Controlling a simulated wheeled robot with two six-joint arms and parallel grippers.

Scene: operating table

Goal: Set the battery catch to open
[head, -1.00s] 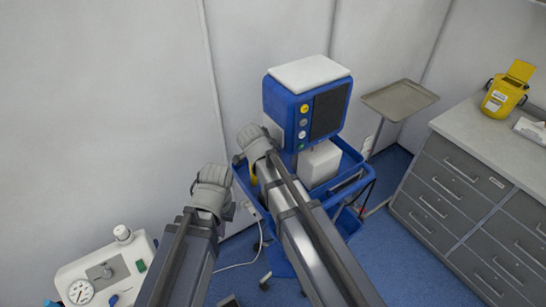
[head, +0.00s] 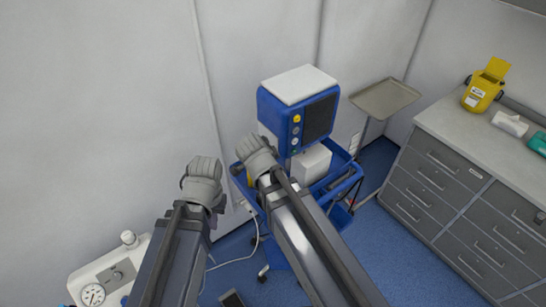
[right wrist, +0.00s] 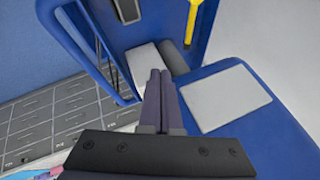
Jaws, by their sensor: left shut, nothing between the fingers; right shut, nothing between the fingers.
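A blue medical unit (head: 270,108) with a white top and a dark front panel stands on a blue cart (head: 341,188). I cannot make out the battery catch for certain in either view. My right gripper (head: 254,144) is beside the unit's lower left side. In the right wrist view its fingers (right wrist: 161,78) are together and empty, near a blue part with a grey-white panel (right wrist: 228,99). A yellow handle-like piece (right wrist: 191,24) is beyond them. My left gripper (head: 205,162) is shut and empty, left of the cart, in front of the wall.
A metal tray on a stand (head: 385,98) is right of the cart. A grey drawer cabinet (head: 440,180) with a yellow container (head: 480,93) is at the right. A white device with a gauge (head: 93,293) is at the lower left. A wall is close behind.

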